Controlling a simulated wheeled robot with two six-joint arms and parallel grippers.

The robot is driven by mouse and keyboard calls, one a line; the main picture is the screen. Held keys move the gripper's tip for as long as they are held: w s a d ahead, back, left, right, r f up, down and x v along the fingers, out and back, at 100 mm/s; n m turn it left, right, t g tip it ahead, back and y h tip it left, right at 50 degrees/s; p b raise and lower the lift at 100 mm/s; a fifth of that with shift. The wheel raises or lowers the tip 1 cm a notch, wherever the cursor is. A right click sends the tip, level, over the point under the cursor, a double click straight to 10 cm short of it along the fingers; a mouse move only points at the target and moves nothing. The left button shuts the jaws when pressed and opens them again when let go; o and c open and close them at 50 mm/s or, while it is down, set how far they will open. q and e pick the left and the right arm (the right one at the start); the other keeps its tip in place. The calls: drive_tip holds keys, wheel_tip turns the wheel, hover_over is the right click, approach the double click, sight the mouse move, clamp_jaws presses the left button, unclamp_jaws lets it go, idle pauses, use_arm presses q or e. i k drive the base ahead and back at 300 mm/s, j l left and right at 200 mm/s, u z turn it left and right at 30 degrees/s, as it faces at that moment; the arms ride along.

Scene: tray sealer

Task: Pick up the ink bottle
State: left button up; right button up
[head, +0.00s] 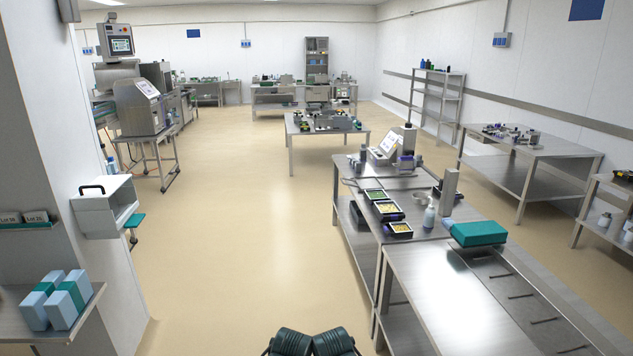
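I cannot tell for certain which thing is the ink bottle. A small pale bottle (429,217) stands upright on the near steel table, left of a green box. Small dark and blue bottles (426,64) stand on top of the wall rack at the back right, too small to read. More pale bottles (605,219) stand on the lower shelf at the right edge. Neither of my grippers shows; only dark rounded parts that look like my own folded arms appear at the bottom edge.
The near steel table (430,285) holds food trays (387,210), a green box (478,233) and a machine with a screen (384,146). A wall shelf (45,320) with blue and green boxes is at lower left. The beige floor (240,220) between is clear.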

sight(363, 156)
drive_tip(key=i+u, duration=0.1)
drive_tip(key=i, duration=2.35)
drive_tip(key=i+j+z, duration=0.15)
drive_tip(key=i, duration=1)
drive_tip(key=i+j+z, duration=0.15)
drive_tip(key=i+z, duration=0.2)
drive_tip(key=i, duration=0.15)
drive_tip(key=i+j+z, duration=0.4)
drive_tip(key=i+j+u, duration=0.3)
drive_tip(key=i+u, duration=0.7)
drive_tip(key=i, duration=0.25)
drive_tip(key=i+z, duration=0.1)
drive_tip(key=i, duration=0.5)
drive_tip(key=i+j, duration=0.2)
drive_tip(key=i, duration=0.4)
drive_tip(key=i+z, duration=0.3)
drive_tip(key=z, duration=0.15)
drive_tip(key=i+j+z, duration=0.2)
drive_tip(key=z, duration=0.3)
drive_tip(key=i+j+z, duration=0.3)
drive_tip(key=z, duration=0.15)
drive_tip(key=i+j+z, duration=0.2)
drive_tip(key=j+z, duration=0.3)
drive_tip(key=i+j+z, duration=0.15)
drive_tip(key=j+z, duration=0.15)
drive_tip(key=z, duration=0.15)
drive_tip(key=j+z, duration=0.5)
drive_tip(key=i+l, duration=0.05)
